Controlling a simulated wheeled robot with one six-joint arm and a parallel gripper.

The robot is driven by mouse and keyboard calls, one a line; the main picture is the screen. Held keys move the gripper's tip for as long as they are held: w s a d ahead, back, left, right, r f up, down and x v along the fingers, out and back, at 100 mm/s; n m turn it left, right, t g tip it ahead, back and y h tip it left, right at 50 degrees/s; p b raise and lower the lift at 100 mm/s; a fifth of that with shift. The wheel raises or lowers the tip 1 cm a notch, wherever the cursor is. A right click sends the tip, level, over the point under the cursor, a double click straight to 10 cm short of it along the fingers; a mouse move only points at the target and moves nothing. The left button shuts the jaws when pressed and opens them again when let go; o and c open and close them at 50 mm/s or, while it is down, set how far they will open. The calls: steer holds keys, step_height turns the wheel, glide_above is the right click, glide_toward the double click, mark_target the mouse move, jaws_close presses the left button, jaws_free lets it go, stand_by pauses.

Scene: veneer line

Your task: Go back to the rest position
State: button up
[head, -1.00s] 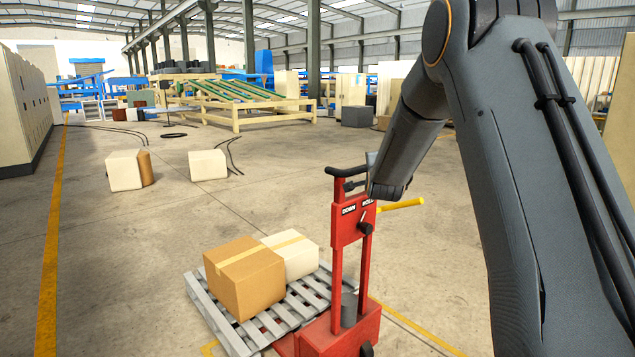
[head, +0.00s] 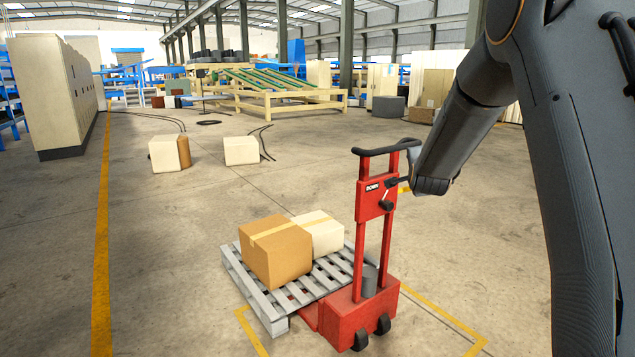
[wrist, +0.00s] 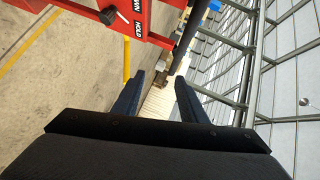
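My gripper (wrist: 159,82) shows in the wrist view with its two dark fingers spread apart and nothing between them. In the head view my arm comes down from the upper right, and its gripper cannot be made out. A red hand stacker (head: 350,315) with a black handlebar stands at the centre right, beside the arm. Its red panel (wrist: 97,25) fills the top of the wrist view, with "HOLD" readable. A yellow bar (wrist: 127,60) shows below the panel, between it and my left finger. My fingers look clear of the stacker.
A grey pallet (head: 260,299) on the stacker carries a brown box (head: 275,255) and a white box (head: 320,233). Two pale blocks (head: 165,155) (head: 241,151) stand farther back. Beige cabinets (head: 55,100) line the left. The floor (head: 170,260) at front left is open.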

steer(key=s+a+f+n+g+y, duration=0.1)
steer(key=s+a+f+n+g, duration=0.15)
steer(key=s, duration=0.45)
steer(key=s+a+f+n+g+y+p, duration=0.1)
steer(key=s+a+f+n+g, duration=0.1)
steer(key=s+a+f+n, duration=0.3)
steer(key=s+f+n+g+y, duration=0.1)
steer(key=s+f+g, duration=0.15)
steer(key=s, duration=0.55)
steer(key=s+a+f+n+g, duration=0.1)
steer(key=s+n+g, duration=0.3)
steer(key=s, duration=1.2)
steer(key=s+a+f+n+g+p, duration=0.1)
steer(key=s+f+n+g, duration=0.2)
steer(key=s, duration=1.2)
steer(key=shift+s+a+n+g, duration=0.2)
steer(key=shift+s+n+g, duration=0.15)
steer(key=shift+n+g, duration=0.55)
